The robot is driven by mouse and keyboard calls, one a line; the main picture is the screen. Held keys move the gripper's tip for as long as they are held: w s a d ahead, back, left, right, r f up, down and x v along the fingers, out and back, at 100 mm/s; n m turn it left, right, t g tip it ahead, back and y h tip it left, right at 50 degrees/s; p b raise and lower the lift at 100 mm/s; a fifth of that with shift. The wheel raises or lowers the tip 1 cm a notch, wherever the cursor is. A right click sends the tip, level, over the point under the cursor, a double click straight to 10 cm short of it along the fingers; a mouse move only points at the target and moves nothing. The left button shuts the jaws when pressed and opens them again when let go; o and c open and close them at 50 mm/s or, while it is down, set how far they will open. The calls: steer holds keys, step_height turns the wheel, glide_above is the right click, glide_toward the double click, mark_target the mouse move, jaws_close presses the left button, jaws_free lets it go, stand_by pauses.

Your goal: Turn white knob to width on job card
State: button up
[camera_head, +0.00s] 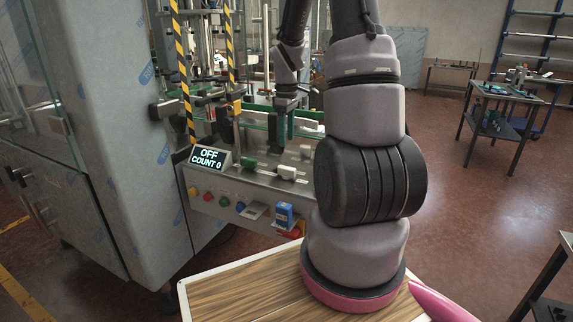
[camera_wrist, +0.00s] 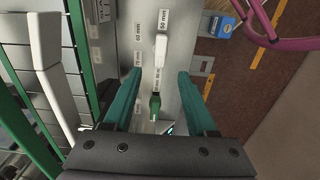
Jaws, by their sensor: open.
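The white knob (camera_head: 286,171) is on the sloped grey panel of the machine, right of a green knob (camera_head: 248,162). The green knob (camera_wrist: 155,105) shows nearer, between my fingers. My gripper (camera_wrist: 160,73) is open, with a teal finger on each side and nothing between them touching. In the head view my gripper (camera_head: 278,130) hangs above the panel. I cannot make out a job card or any width on it.
A display (camera_head: 209,156) reads OFF, COUNT 0. Coloured buttons (camera_head: 222,201) line the panel front, with a blue box (camera_head: 284,213) at their right. Green-edged machine guides (camera_wrist: 65,90) stand left of my gripper. A wooden-topped surface (camera_head: 250,290) lies in front.

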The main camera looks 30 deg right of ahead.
mark_target(287, 168)
step_height(287, 168, down, 10)
steer(key=shift+s+f, duration=0.1)
stand_by(0.4)
jaws_close()
